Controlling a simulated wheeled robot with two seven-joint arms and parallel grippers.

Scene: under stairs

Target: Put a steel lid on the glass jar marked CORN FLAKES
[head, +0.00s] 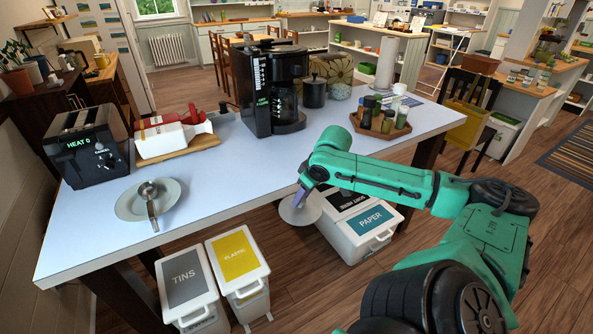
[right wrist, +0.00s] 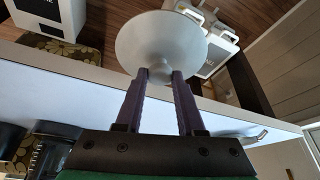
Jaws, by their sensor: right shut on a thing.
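My right gripper (head: 301,193) is shut on the knob of a round steel lid (head: 299,211), near the table's front edge in the head view. In the right wrist view the lid (right wrist: 160,38) faces away from the palm, and its knob sits between the purple fingertips of the right gripper (right wrist: 160,76). The lid hangs clear of the table, apart from other things as far as I can tell. I cannot make out a glass jar marked CORN FLAKES in either view. My left gripper is not in view.
The table (head: 240,180) holds a toaster (head: 88,146), a plate with a utensil (head: 165,198), a coffee maker (head: 268,90), a black canister (head: 314,92) and a tray of bottles (head: 381,130). Bins (head: 358,228) stand below. The table's front middle is clear.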

